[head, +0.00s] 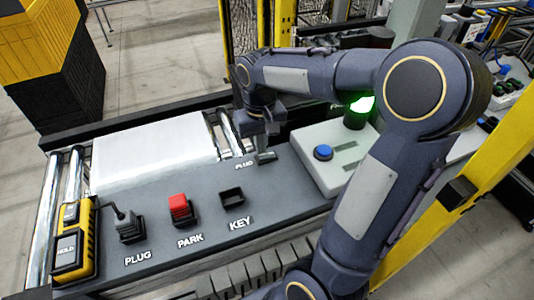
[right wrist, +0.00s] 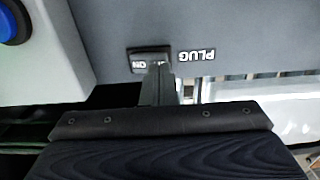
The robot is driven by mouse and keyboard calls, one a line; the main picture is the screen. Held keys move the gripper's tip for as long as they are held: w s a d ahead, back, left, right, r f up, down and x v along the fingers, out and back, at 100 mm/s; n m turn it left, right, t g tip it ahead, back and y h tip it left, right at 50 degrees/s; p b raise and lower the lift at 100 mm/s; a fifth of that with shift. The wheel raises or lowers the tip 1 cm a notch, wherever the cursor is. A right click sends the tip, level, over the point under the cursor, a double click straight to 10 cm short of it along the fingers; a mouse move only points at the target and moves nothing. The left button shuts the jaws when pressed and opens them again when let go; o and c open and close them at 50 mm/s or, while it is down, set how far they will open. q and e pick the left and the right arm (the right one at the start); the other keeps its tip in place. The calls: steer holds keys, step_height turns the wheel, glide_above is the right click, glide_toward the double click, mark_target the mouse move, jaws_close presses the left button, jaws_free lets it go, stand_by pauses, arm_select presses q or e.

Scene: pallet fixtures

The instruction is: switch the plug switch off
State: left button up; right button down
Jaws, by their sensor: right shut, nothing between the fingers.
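The plug switch (head: 266,158) is a small dark rocker on the grey panel, beside an upper "PLUG" label. My right gripper (head: 263,149) is shut and empty, pointing down right over the switch. In the right wrist view the switch (right wrist: 137,55) shows a light face with the letters "ON". The shut fingertips (right wrist: 160,70) overlap one end of it and hide part of it. I cannot tell whether they touch it. My left gripper is not in view.
A plug (head: 130,225) on a cable, a red park block (head: 180,208) and an empty key socket (head: 232,196) line the panel front. A blue button (head: 323,152) sits on a pale box at right. A yellow hold pendant (head: 72,240) stands at left.

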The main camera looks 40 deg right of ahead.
steer(key=shift+f+b, duration=0.5)
steer(key=shift+f, duration=0.25)
steer(key=shift+r, duration=0.15)
step_height(320, 180, up, 7)
steer(key=p, duration=0.6)
stand_by(0.3)
stand_by(0.5)
steer(key=s+a+n+t+y, duration=0.2)
steer(key=s+a+t, duration=0.3)
steer(key=s+a, duration=0.6)
steer(key=s+y+b, duration=0.1)
steer(key=s, duration=0.2)
steer(key=shift+s+a+f+t+y, duration=0.3)
steer(key=shift+s+f+y, duration=0.05)
steer(key=shift+s+y, duration=0.05)
